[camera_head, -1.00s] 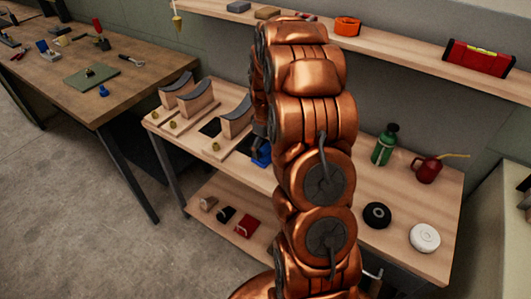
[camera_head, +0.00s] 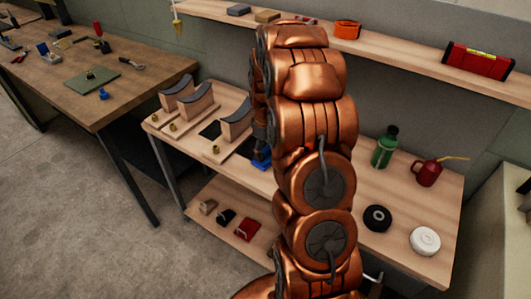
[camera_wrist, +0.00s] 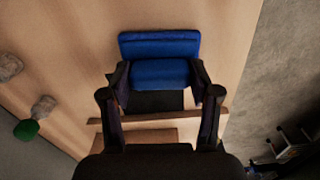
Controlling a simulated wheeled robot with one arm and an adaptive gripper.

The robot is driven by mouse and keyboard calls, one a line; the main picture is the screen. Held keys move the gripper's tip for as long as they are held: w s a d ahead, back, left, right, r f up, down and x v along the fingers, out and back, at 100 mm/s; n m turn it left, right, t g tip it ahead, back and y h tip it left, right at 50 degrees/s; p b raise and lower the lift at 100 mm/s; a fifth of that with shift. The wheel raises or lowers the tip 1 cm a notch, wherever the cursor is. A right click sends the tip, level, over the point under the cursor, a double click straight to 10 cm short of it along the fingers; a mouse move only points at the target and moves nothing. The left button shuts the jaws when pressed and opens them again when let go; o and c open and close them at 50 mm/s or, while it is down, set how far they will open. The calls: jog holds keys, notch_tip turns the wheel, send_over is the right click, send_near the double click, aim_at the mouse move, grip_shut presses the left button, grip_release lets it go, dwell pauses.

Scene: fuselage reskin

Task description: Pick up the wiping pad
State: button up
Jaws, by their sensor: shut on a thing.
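The blue wiping pad (camera_wrist: 160,73) sits between the two dark fingers of my gripper (camera_wrist: 160,80) in the wrist view. The fingers touch its left and right sides, so my gripper is shut on it. The pad has a thicker front block and a raised back part. In the head view only a bit of the blue pad (camera_head: 261,162) shows beside my copper arm, low over the workbench. My arm hides most of my gripper there. I cannot tell whether the pad still touches the bench top.
A dark patch (camera_wrist: 155,101) lies just below the pad in the wrist view. Curved saddle blocks (camera_head: 237,122) stand left of my arm. A green bottle (camera_head: 384,147), a red oil can (camera_head: 427,172), a black roll (camera_head: 377,218) and a white roll (camera_head: 425,241) stand to the right.

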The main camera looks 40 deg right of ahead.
aim_at(265, 150)
jog(key=shift+r+b, duration=0.55)
jog(key=shift+r, duration=0.65)
jog(key=shift+s+a+r, duration=0.2)
jog(key=shift+a+r, duration=0.15)
jog(key=shift+r, duration=0.2)
jog(key=s+a+b, duration=0.2)
jog(key=s+a, duration=0.2)
jog(key=a, duration=0.2)
jog(key=s+a+r+b, duration=0.1)
jog(key=s+a, duration=0.2)
jog(key=a, duration=0.4)
jog(key=shift+s+r+b, duration=0.25)
jog(key=shift+s+b, duration=0.1)
